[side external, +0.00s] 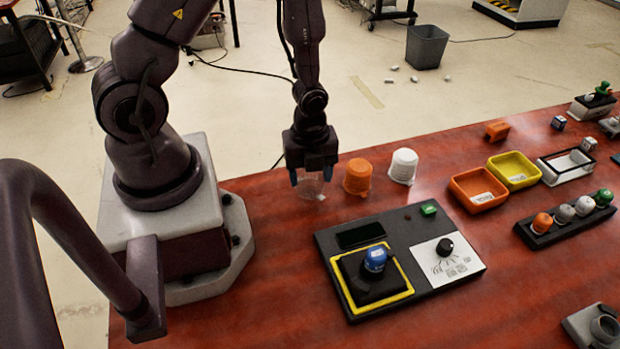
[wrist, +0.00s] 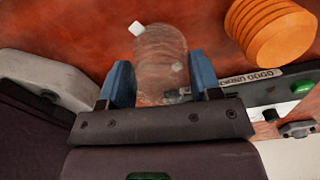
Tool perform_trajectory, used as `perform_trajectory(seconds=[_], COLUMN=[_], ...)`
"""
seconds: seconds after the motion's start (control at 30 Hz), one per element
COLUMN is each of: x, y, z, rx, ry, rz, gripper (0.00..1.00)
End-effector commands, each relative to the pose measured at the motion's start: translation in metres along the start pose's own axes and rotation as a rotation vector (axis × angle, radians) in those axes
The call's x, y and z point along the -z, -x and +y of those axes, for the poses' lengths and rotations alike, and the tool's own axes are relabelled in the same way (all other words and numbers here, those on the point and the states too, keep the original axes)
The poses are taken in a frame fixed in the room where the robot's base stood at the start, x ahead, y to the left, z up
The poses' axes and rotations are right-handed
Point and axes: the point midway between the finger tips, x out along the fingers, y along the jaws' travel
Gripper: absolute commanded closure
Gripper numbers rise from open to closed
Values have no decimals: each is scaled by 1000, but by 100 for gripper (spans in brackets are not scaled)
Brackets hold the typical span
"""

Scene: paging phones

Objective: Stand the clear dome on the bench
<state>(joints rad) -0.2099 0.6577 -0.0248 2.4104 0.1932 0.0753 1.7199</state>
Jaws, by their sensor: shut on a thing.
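The clear dome (side external: 311,186) is see-through and hard to make out in the side view, just under my gripper (side external: 311,180). In the wrist view the clear dome (wrist: 160,60) lies between the two blue fingertips of my gripper (wrist: 160,82), which are shut on it. The dome is at or just above the red-brown bench (side external: 265,200); I cannot tell whether it touches. A small white tab shows at its edge.
An orange ribbed cup (side external: 358,176) stands close to the right of the dome, with a white cup (side external: 403,166) beyond it. Orange (side external: 477,189) and yellow (side external: 514,170) trays sit further right.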

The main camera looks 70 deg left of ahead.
Motion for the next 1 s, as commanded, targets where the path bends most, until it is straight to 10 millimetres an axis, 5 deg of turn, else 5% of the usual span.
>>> perform_trajectory(seconds=[0.13, 0.57, 0.6, 0.67, 1.0], x=[0, 0, 0, 0, 0], y=[-17, -22, -22, -22, -19], z=[0, 0, 0, 0, 0], rx=[-2, -1, 0, 0, 1], ry=[-1, -1, -1, 0, 0], rz=[0, -1, -1, -1, -1], gripper=[57, 57, 33, 19, 17])
